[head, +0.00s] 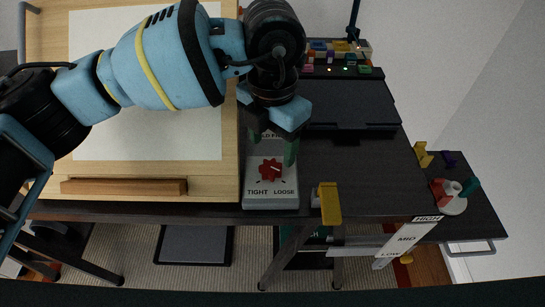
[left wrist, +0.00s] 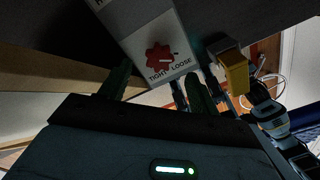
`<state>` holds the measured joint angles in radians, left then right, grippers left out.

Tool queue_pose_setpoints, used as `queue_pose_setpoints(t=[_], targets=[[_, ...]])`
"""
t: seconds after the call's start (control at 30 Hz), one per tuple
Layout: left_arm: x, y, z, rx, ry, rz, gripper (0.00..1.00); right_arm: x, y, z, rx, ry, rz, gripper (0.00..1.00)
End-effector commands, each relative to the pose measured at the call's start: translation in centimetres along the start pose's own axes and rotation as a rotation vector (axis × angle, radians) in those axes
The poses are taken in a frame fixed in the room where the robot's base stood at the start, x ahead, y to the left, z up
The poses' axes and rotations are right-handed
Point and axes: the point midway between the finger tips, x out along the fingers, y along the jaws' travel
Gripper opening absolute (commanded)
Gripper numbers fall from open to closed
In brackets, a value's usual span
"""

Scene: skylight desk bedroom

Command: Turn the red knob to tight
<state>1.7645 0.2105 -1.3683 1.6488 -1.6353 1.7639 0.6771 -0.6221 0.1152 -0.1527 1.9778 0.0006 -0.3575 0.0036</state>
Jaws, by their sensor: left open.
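The red knob (head: 270,169) is on the sloping front of a light grey box (head: 284,201) at the desk's front edge. TIGHT is printed below it on the left and LOOSE on the right. In the left wrist view the knob (left wrist: 159,56) is lobed, with a pale mark on its right part. My left gripper (head: 273,151) is open just behind and above the knob, its green fingers apart and empty. In the left wrist view the fingers (left wrist: 158,86) point toward the box, with the knob between their lines.
A wooden drawing board (head: 40,120) with white paper lies left of the box. A dark console (head: 350,104) is behind. Bare dark desk (head: 365,170) lies to the right.

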Motion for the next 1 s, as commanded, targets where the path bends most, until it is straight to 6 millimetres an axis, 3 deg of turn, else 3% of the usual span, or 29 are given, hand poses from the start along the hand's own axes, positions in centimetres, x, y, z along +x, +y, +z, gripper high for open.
queue_pose_setpoints(t=[0.33, 0.73, 1.0], targets=[[4.7, -0.1, 0.0, 0.000, 0.000, -0.003, 0.62, 0.2, 0.2, -0.7, -0.008, 0.014, 0.001, 0.47], [5.5, 0.0, 0.0, 0.001, -0.001, -0.002, 0.62, 0.2, 0.2, -0.8, -0.005, 0.017, 0.001, 0.47], [5.5, -0.1, 0.0, 0.001, -0.001, -0.002, 0.28, 0.2, -0.1, -0.9, 0.005, 0.019, 0.002, 0.47]])
